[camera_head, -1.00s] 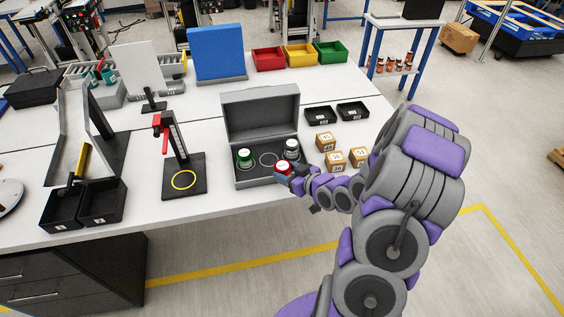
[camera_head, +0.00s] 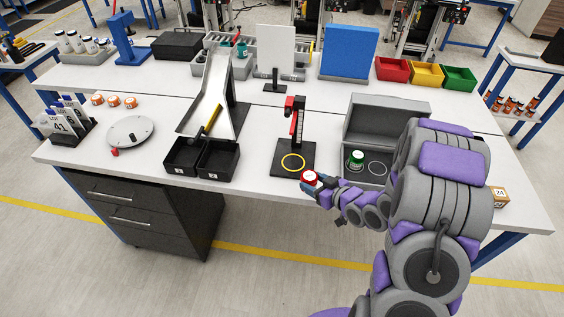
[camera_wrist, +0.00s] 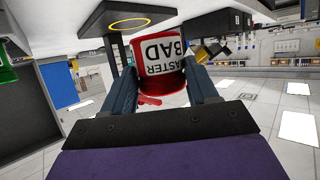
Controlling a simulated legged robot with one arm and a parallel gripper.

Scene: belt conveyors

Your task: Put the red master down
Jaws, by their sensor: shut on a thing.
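The red master is a small red cylinder (camera_head: 310,178) with a white label. My gripper (camera_head: 316,183) is shut on it at the table's front edge. In the wrist view the red master (camera_wrist: 160,62) sits between the two fingers (camera_wrist: 165,85), and its label reads "MASTER BAD" upside down. A black stand (camera_head: 294,157) with a yellow ring on its base and a red-tipped post is just behind the red master. The grey open case (camera_head: 349,173) is to the right. It holds a green-topped cylinder (camera_head: 356,158) beside an empty ring-marked spot, and my arm hides its right part.
Two black bins (camera_head: 201,158) and a slanted chute (camera_head: 212,95) stand left of the stand. A round grey plate (camera_head: 130,132) is farther left. A small box (camera_head: 497,196) is at the right.

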